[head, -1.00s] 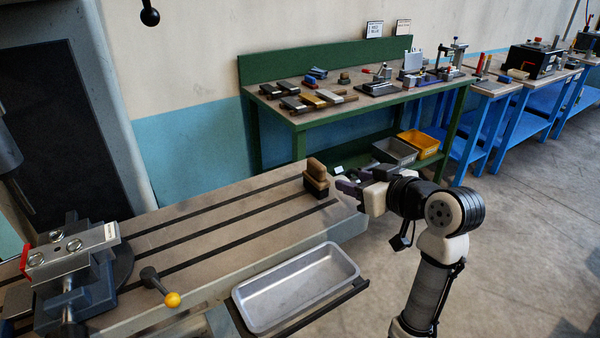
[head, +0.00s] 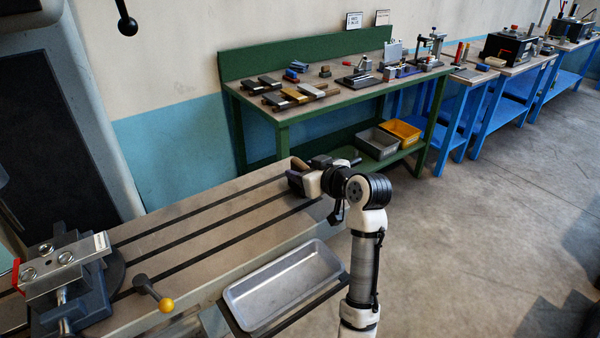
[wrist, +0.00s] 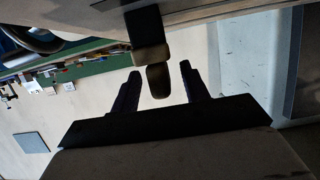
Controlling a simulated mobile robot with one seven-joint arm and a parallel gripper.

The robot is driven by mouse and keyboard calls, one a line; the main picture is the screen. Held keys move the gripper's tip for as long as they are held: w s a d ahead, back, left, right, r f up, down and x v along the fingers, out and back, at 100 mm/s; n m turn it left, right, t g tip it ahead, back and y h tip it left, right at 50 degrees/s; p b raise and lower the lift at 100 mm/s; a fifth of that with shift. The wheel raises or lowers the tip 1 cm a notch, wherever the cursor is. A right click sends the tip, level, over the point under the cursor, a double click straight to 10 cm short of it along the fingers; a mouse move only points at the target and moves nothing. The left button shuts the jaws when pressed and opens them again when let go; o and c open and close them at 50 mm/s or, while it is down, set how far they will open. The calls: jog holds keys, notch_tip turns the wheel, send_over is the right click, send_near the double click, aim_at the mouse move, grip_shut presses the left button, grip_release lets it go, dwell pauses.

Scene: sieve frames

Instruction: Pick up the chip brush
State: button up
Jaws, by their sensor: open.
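The chip brush stands upright on the slotted machine table (head: 200,222), near its right end. In the head view its brown handle (head: 300,164) shows just beyond my gripper (head: 308,173), which covers its lower part. In the wrist view, which looks upside down, the brush's dark bristles (wrist: 146,27) meet the table and its rounded handle (wrist: 158,82) reaches between my two fingers. My gripper (wrist: 161,70) is open, with a finger on each side of the handle and a visible gap to both.
A vise (head: 65,270) and a lever with a yellow knob (head: 166,304) are on the left of the table. An empty metal tray (head: 285,285) sits at its front edge. A green bench (head: 285,112) with tools stands behind.

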jog(key=shift+x, duration=0.95)
jog(key=shift+c, duration=0.2)
jog(key=c, duration=0.8)
jog(key=shift+c, duration=0.2)
jog(key=shift+r, duration=0.1)
